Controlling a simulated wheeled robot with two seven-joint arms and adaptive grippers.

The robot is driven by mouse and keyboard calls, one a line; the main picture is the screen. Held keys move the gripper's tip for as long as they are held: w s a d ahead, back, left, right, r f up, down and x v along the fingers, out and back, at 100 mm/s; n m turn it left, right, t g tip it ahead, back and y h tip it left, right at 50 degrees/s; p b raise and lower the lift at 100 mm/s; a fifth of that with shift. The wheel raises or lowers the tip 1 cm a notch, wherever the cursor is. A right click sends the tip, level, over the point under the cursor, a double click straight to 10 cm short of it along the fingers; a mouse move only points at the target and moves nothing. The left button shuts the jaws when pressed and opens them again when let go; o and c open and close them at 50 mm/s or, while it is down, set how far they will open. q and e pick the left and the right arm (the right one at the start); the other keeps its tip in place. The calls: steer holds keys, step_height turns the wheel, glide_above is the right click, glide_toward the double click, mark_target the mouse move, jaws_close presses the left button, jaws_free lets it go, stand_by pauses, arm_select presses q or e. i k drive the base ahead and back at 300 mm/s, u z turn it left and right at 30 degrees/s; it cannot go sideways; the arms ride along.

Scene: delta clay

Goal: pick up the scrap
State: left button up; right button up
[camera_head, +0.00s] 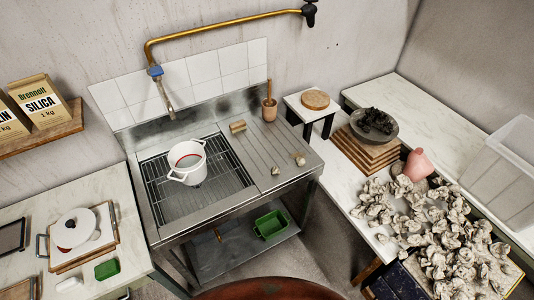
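Many crumpled, grey-white clay scraps (440,235) lie heaped on the right-hand worktop. Two small pale lumps, one in the middle (275,170) and one toward the right edge (299,159), lie apart on the ribbed metal drainboard (255,148). They look like clay scraps, but they are too small to be sure. I cannot tell which piece is the scrap named in the task. Neither of my grippers is in view.
A white pot (187,176) stands on the sink grid, under a brass tap (230,27). A tan block (237,126) and a wooden mortar (269,110) stand at the drainboard's back. A dark bowl (374,137) sits on stacked boards. A green tub (271,225) is below.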

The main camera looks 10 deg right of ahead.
mark_target(300, 162)
steer(key=u, duration=0.3)
steer(key=i, duration=0.95)
steer(key=z, duration=0.4)
